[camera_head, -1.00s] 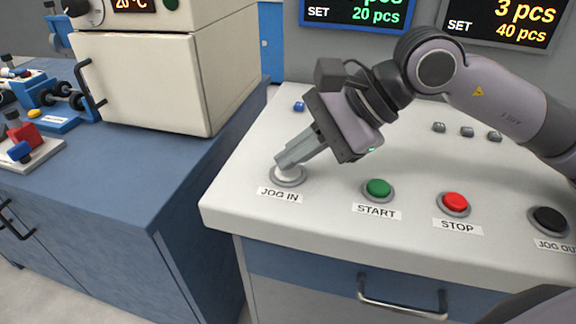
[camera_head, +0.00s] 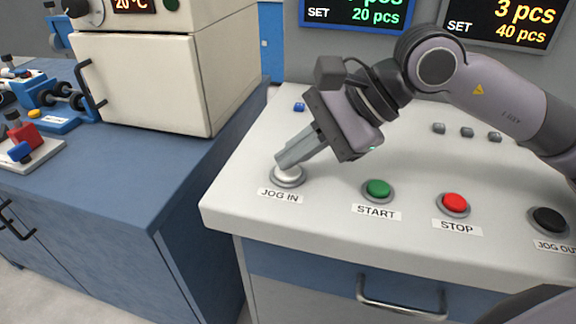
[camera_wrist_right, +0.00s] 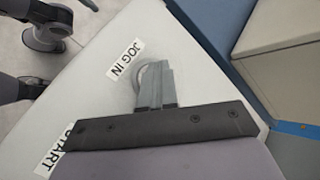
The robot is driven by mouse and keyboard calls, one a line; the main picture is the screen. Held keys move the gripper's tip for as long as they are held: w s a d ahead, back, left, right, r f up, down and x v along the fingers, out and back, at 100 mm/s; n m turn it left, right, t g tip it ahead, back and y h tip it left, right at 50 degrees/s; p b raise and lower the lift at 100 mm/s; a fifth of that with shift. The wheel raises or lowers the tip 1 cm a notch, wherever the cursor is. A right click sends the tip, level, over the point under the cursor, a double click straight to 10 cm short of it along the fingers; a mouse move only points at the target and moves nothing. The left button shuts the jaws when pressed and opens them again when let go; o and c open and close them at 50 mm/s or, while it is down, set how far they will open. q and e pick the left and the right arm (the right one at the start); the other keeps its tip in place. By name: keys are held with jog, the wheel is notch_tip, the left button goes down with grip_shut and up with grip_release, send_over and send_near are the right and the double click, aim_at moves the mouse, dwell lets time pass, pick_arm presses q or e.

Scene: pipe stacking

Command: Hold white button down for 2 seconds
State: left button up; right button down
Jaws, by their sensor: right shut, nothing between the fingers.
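The white button (camera_head: 289,173) sits in a grey ring above the JOG IN label, near the left front of the white console. My right gripper (camera_head: 281,164) is shut and empty, its fingertips at the top of the white button and tilted down to the left. I cannot tell whether they touch it or how far it is pressed. In the right wrist view the shut fingers (camera_wrist_right: 156,72) cover most of the button, and only part of its ring (camera_wrist_right: 141,72) shows beside the JOG IN label. My left gripper is not in view.
The green START button (camera_head: 378,188), red STOP button (camera_head: 454,203) and black JOG OUT button (camera_head: 549,219) stand to the right on the console. A cream oven (camera_head: 150,85) stands on the blue bench to the left. Small grey blocks (camera_head: 467,132) lie farther back.

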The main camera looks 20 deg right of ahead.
aim_at(296, 172)
jog(key=shift+r, duration=0.7)
jog(key=shift+r+p, duration=1.65)
jog(key=shift+r, duration=0.85)
